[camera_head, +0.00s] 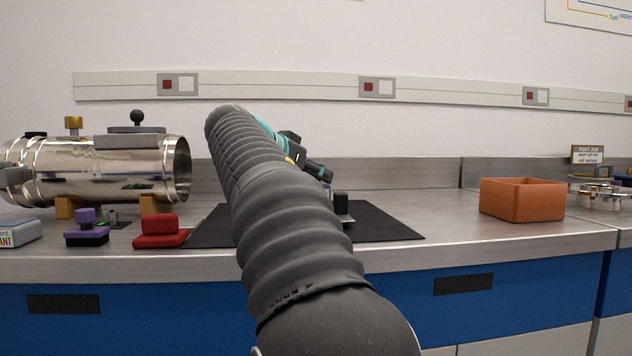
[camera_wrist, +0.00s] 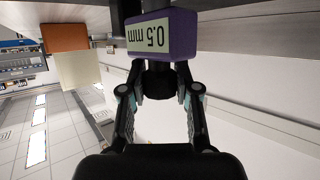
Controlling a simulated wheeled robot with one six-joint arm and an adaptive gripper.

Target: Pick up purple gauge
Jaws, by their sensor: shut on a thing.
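The purple gauge (camera_wrist: 175,37) is close up at the top of the wrist view, with a pale label reading "0.5 mm" upside down. My gripper (camera_wrist: 160,88) is shut on it. The fingers close around a dark part just below the purple body. In the camera_head view, my arm hides most of the gripper and I cannot make out the held gauge. Another purple-and-black piece (camera_head: 86,223) stands on the bench at the left of that view.
A shiny metal cylinder (camera_head: 100,172) lies on supports at the left. A red block (camera_head: 160,231) sits before it. A black mat (camera_head: 385,226) with a small dark block (camera_head: 342,208) lies mid-bench. An orange bin (camera_head: 522,200) stands right, with clear bench between.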

